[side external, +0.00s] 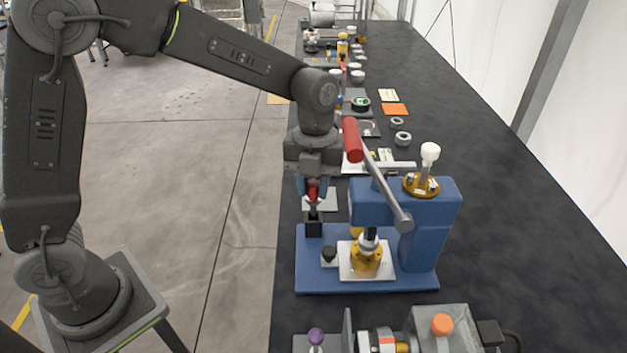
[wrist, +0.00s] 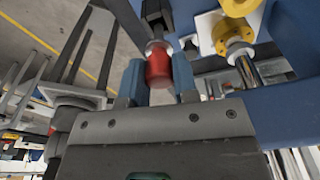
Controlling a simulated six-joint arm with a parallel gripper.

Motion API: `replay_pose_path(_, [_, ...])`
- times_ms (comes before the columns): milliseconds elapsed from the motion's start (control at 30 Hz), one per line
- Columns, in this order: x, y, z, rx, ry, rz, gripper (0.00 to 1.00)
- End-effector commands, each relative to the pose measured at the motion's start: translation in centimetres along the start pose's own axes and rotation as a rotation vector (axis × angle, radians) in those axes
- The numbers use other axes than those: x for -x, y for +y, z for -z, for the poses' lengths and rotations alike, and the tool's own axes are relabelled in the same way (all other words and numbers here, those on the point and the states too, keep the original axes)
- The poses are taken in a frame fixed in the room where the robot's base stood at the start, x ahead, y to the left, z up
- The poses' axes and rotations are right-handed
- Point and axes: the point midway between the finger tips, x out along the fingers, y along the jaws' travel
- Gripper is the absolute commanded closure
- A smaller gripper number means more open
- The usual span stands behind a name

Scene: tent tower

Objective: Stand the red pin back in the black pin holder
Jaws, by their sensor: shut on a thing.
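The red pin (side external: 313,186) is between the fingers of my gripper (side external: 312,192), roughly upright, at the left side of the blue press. In the wrist view the red pin (wrist: 158,68) shows between the two blue fingers of my gripper (wrist: 159,76), which are shut on it. The black pin holder (side external: 313,226) stands on the left of the press base, directly below the pin. A dark part that looks like the holder (wrist: 154,12) is beyond the pin in the wrist view. The pin's lower end is close to the holder's top; I cannot tell whether it has entered.
The blue press (side external: 425,215) stands just right of my gripper, with a red-handled lever (side external: 352,140) slanting close by. A white plate with a yellow fixture (side external: 366,262) and a small black knob (side external: 329,253) are on its base. Other fixtures line the dark table.

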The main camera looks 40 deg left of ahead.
Motion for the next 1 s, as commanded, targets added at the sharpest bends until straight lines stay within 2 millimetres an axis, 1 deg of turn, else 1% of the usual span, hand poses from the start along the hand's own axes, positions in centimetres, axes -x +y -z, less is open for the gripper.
replay_pose_path(1000, [-2.4, 0.0, -0.3, 0.000, 0.001, 0.000, 0.95])
